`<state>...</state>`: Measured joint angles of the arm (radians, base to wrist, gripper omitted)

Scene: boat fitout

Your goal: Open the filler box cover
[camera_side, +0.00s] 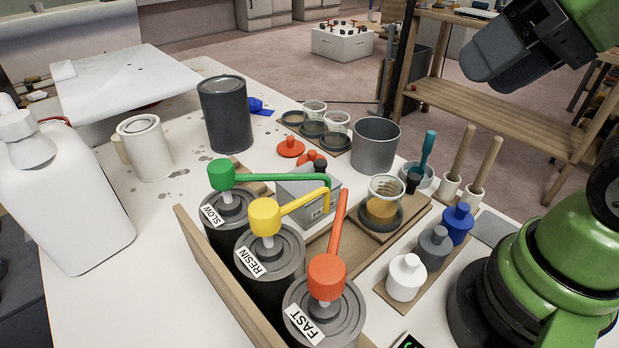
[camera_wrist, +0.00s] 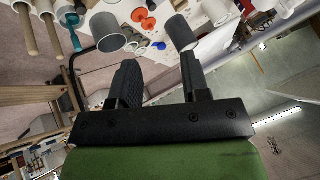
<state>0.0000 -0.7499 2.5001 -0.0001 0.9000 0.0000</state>
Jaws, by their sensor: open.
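The filler box (camera_side: 330,203) is a small grey box on the white bench in the side view, behind the yellow and green pump spouts. Its label is partly hidden by the yellow spout. Its grey cover (camera_side: 296,187) appears to lie on top, partly hidden by the spouts; a dark knob (camera_side: 320,165) shows above it. My gripper (camera_wrist: 158,72) is open and empty in the wrist view, its two black fingers wide apart. The fingers are not clearly seen in the side view, where my arm is raised at the upper right, away from the box. I cannot make out the box in the wrist view.
Three pump cans stand in front of the box: green-topped (camera_side: 222,210), yellow-topped (camera_side: 268,265) and orange-topped (camera_side: 324,305). A grey cup (camera_side: 375,145) stands behind right, a glass jar (camera_side: 383,205) at right. An orange-red lid (camera_side: 290,147) and dark can (camera_side: 226,115) are behind left.

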